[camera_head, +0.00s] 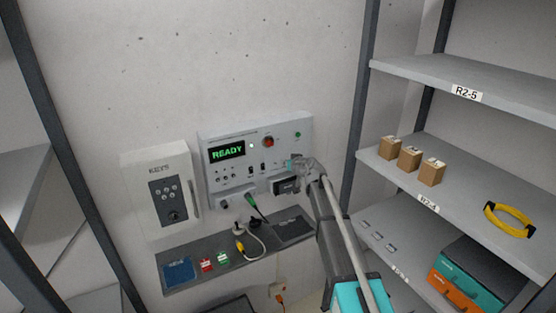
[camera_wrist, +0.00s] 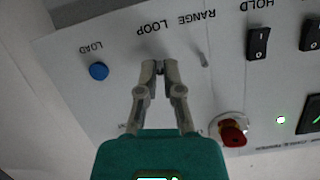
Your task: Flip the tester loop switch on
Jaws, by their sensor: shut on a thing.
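The tester (camera_head: 240,183) is a light grey wall panel with a display reading READY in green. The wrist view shows its face upside down, with the word LOOP (camera_wrist: 153,27) just beyond my fingertips. My gripper (camera_wrist: 160,67) is shut at the loop switch's place, with its fingertips nearly together. The fingers hide the switch, so I cannot see its position. In the head view my gripper (camera_head: 297,164) is at the panel's right side, and my arm covers part of that area.
By the fingertips are a blue LOAD button (camera_wrist: 98,71), a small RANGE toggle (camera_wrist: 202,56), a black HOLD rocker (camera_wrist: 258,43) and a red knob (camera_wrist: 233,131). A key box (camera_head: 160,190) hangs left; a narrow shelf (camera_head: 190,251) holds cables below. Racks stand on both sides.

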